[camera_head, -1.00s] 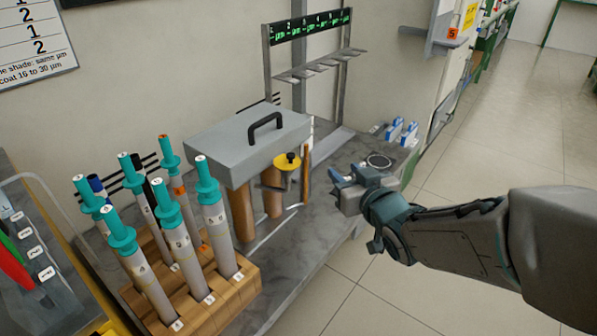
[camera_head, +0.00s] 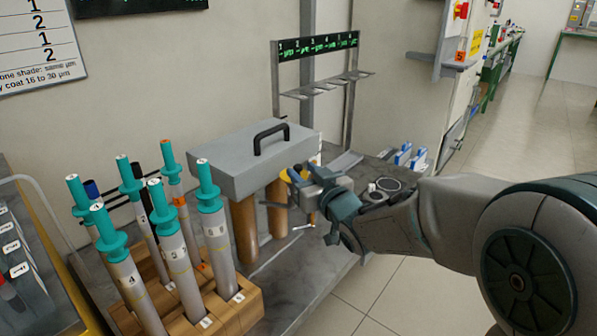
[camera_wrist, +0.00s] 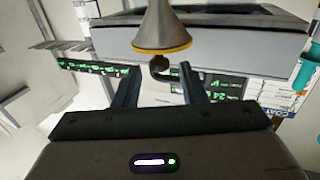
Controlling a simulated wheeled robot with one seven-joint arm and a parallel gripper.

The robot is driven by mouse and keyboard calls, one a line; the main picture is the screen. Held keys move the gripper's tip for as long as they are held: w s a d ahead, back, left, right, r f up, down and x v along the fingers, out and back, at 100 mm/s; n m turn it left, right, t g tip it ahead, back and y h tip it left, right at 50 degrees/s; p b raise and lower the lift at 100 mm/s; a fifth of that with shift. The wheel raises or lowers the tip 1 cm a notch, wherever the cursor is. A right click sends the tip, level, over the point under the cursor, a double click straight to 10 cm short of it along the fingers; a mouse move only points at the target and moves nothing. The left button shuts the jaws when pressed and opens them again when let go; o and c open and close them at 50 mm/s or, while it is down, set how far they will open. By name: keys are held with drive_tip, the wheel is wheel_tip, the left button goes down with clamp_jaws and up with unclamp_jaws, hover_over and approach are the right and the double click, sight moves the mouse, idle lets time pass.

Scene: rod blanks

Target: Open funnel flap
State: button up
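The funnel (camera_wrist: 166,28) is a grey cone with a yellow rim, in front of the grey box in the wrist view, which seems upside down. In the head view only a bit of its yellow top (camera_head: 286,176) shows beside my gripper; the rest is hidden. I cannot make out the flap as a separate part. My gripper (camera_head: 302,176) is at the funnel, near the right end of the grey box. The funnel rim lies just beyond the fingertips; contact cannot be told.
The grey box (camera_head: 225,165) with a black handle (camera_head: 270,138) stands on brown posts. A wooden block (camera_head: 245,300) holds several teal-capped tubes at the left. A display rack (camera_head: 318,48) stands behind. Small blue-and-white items (camera_head: 410,156) and a ring (camera_head: 388,184) lie on the bench's right.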

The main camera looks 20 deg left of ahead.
sight(300, 169)
drive_tip(key=shift+x, duration=1.65)
clamp_jaws()
drive_tip(key=shift+a+r, duration=0.1)
drive_tip(key=shift+r, duration=0.05)
